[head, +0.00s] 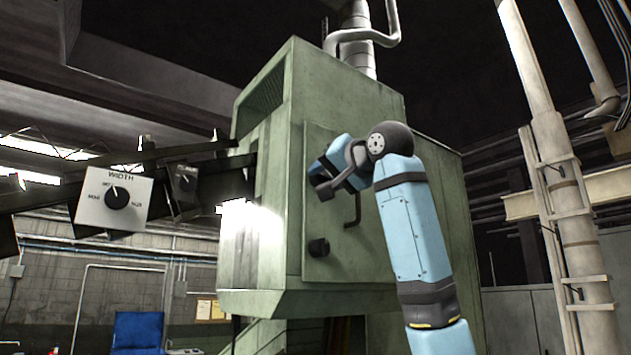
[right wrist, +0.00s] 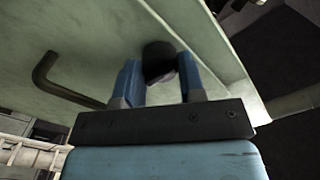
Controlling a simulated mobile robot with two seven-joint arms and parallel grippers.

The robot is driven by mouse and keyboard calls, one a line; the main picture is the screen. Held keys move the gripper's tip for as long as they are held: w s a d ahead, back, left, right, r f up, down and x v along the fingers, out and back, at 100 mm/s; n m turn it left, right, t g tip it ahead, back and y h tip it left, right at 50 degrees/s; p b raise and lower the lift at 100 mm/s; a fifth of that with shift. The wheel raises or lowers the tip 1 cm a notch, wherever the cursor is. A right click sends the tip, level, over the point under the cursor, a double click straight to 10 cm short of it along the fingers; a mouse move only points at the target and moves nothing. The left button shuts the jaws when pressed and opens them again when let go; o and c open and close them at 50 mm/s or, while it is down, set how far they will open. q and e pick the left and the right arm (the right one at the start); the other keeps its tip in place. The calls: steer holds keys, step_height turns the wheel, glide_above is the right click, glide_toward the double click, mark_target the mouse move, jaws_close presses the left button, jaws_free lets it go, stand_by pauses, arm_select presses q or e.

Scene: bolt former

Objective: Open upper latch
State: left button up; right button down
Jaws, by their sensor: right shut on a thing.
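A green machine cabinet (head: 360,110) has a panel door (head: 333,262) on its front face. A dark round lower latch (head: 318,247) sits near the door's bottom edge. A bent dark handle (head: 354,212) stands out from the door and also shows in the right wrist view (right wrist: 62,84). My right gripper (head: 322,185) is at the upper part of the door and hides the upper latch in the head view. In the right wrist view, its blue fingers (right wrist: 160,78) are closed around the dark upper latch (right wrist: 157,58). My left gripper is not in view.
A white WIDTH dial panel (head: 113,201) and dark beams stand left of the cabinet. A pipe column (head: 575,200) rises at the right. A blue chair (head: 138,330) is at the lower left. A silver duct (head: 357,45) tops the cabinet.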

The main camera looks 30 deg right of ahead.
steer(key=m+b, duration=0.1)
steer(key=m, duration=0.2)
steer(key=shift+a+f, duration=0.1)
steer(key=shift+f, duration=0.05)
steer(key=m, duration=0.3)
steer(key=shift+b, duration=0.4)
steer(key=m, duration=0.3)
steer(key=shift+b, duration=0.35)
steer(key=shift+m, duration=0.7)
steer(key=c, duration=0.5)
jaws_free()
